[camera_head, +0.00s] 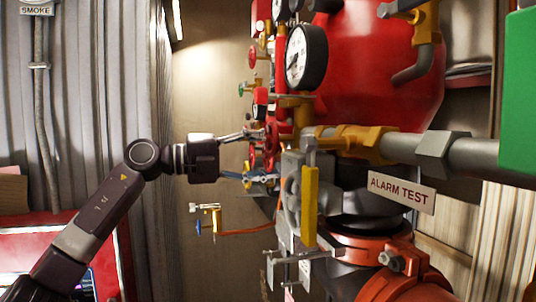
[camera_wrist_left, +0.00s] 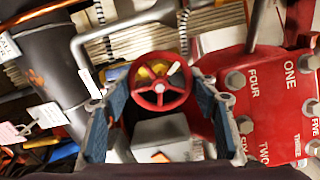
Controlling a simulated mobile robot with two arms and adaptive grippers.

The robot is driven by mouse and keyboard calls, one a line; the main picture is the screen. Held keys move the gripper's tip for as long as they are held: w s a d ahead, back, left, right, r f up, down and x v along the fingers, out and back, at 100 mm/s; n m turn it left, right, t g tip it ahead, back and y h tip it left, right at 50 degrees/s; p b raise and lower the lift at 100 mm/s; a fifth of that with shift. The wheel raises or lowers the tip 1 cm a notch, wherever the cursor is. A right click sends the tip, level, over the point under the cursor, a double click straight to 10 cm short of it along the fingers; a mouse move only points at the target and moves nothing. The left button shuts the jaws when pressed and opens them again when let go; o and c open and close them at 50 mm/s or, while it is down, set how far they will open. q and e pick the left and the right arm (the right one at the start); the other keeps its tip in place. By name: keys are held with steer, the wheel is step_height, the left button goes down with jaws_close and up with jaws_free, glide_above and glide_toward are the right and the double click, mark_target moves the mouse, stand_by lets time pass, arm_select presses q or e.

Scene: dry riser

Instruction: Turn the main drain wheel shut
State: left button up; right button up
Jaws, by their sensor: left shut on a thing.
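The red spoked drain wheel (camera_wrist_left: 159,88) is in the middle of the left wrist view, between the blue-grey fingers of my left gripper (camera_wrist_left: 160,82). The fingers are shut on its rim from both sides. In the head view my left gripper (camera_head: 266,156) reaches in from the left to the red wheel (camera_head: 271,138) on the side of the riser. The wheel is partly hidden there by the fingers and nearby fittings. My right gripper is not in view.
A pressure gauge (camera_head: 305,56), a yellow handle (camera_head: 310,205) and an ALARM TEST tag (camera_head: 401,191) are close to the right. A small brass valve (camera_head: 207,213) sits below the gripper. A numbered red plate (camera_wrist_left: 270,95) is beside the wheel.

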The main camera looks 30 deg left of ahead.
arm_select(q)
steer(key=m, duration=0.6)
steer(key=shift+f, duration=0.15)
steer(key=m, duration=0.6)
steer(key=shift+w+f+m, duration=0.1)
steer(key=shift+f+m, duration=0.05)
steer(key=shift+m, duration=0.25)
steer(key=m, duration=0.4)
steer(key=shift+m, duration=0.3)
steer(key=m, duration=0.4)
steer(key=shift+w+m+b, duration=0.1)
steer(key=shift+m+b, duration=0.2)
steer(key=shift+b, duration=0.1)
steer(key=o, duration=1.2)
steer(key=shift+a, duration=0.1)
steer(key=shift+c, duration=0.2)
steer(key=shift+a, duration=0.1)
